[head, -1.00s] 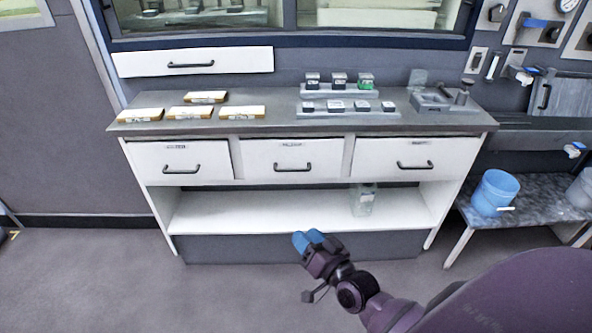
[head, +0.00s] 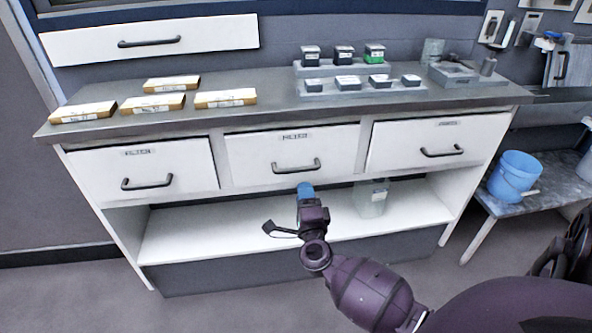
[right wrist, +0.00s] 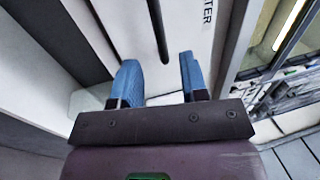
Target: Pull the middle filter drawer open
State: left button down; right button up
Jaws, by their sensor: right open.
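The middle filter drawer (head: 340,155) is a white front with a dark bar handle (head: 296,166) and a small label above it. It is shut, level with the drawers on both sides. My right gripper (head: 305,189) is just below this handle in the head view, its blue fingers pointing up at the drawer. In the right wrist view the blue fingers (right wrist: 160,78) are apart with nothing between them. The dark handle bar (right wrist: 158,30) lies beyond the fingertips, clear of them, with the drawer label to its right. My left gripper is not in view.
White drawers flank it on the left (head: 142,172) and right (head: 438,141). The grey worktop (head: 240,117) above carries yellow-edged boxes (head: 226,98) and small dark blocks on stands. A clear container (head: 371,200) stands on the lower shelf (head: 230,228). A blue bucket (head: 513,177) sits at right.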

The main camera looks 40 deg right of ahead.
aim_at(299, 170)
jog(key=x, duration=0.3)
jog(key=b+x, duration=0.1)
jog(key=x, duration=0.3)
jog(key=shift+w+d+f, duration=0.15)
jog(key=shift+w+d, duration=0.05)
jog(key=shift+w, duration=0.15)
jog(key=shift+w+d+r, duration=0.2)
jog(key=shift+w+r, duration=0.05)
jog(key=shift+w, duration=0.1)
grip_shut()
